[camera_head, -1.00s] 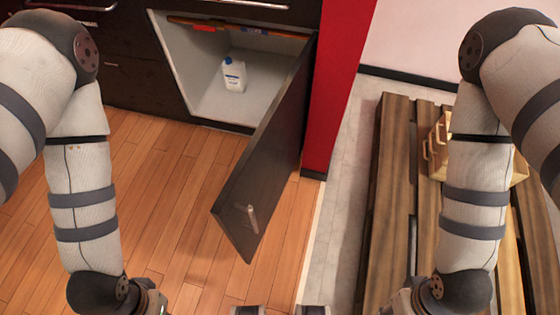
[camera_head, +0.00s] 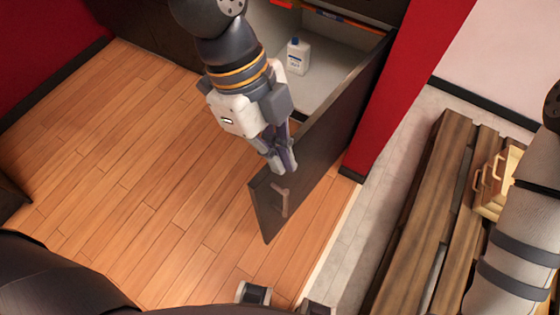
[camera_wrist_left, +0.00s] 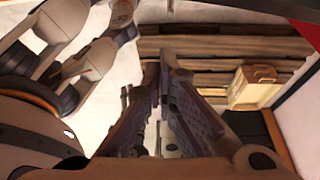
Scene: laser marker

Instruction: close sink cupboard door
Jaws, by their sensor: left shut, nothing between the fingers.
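The dark sink cupboard door (camera_head: 330,137) stands wide open in the head view, hinged at the right beside the red wall. Its metal handle (camera_head: 282,199) is near the free end. The cupboard's pale interior (camera_head: 325,88) is exposed. My left gripper (camera_head: 283,165) is shut and empty, at the door's upper edge near the free end, just above the handle in the picture. I cannot tell whether it touches the door. Its shut fingers (camera_wrist_left: 163,105) fill the middle of the left wrist view. My right gripper is out of view; only part of my right arm shows.
A white bottle with a blue cap (camera_head: 298,57) stands inside the cupboard. A red wall (camera_head: 408,75) flanks the hinge side. A wooden pallet (camera_head: 432,215) bearing a wooden box (camera_head: 490,190) is at the right. The wooden floor (camera_head: 150,170) left of the door is clear.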

